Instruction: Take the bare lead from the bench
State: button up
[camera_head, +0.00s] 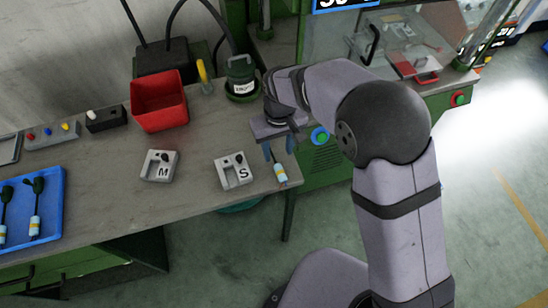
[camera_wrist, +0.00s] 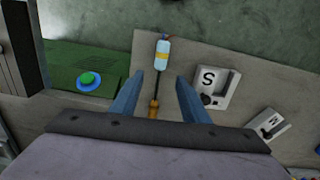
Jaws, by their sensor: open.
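The bare lead (camera_head: 281,174) lies near the bench's right edge, beside the block marked S. In the wrist view the lead (camera_wrist: 162,58) shows a pale blue body with a yellow band, coloured wires at its far end, and a thin dark cable running to a brass-coloured end. My gripper (camera_head: 279,150) is above this end of the bench, with its two blue fingers pointing down. In the wrist view my gripper (camera_wrist: 160,77) is open, and the lead shows in the gap between the fingers, apparently untouched. In the head view, my gripper hides part of the lead.
Blocks marked S (camera_head: 233,171) and M (camera_head: 160,166) stand on the bench. A red bin (camera_head: 158,100), a green-capped container (camera_head: 240,76) and a yellow-handled tool (camera_head: 204,76) stand behind. A blue tray (camera_head: 54,183) holds finished-looking leads at left. The bench edge is close to the lead.

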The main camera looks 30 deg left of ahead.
aim_at(278, 166)
jog(key=shift+s+d+f, duration=0.15)
jog(key=shift+d+f, duration=0.05)
jog(key=shift+f, duration=0.25)
jog(key=shift+f+p, duration=1.6)
jog(key=shift+f, duration=1.65)
jog(key=shift+c, duration=0.7)
grip_shut()
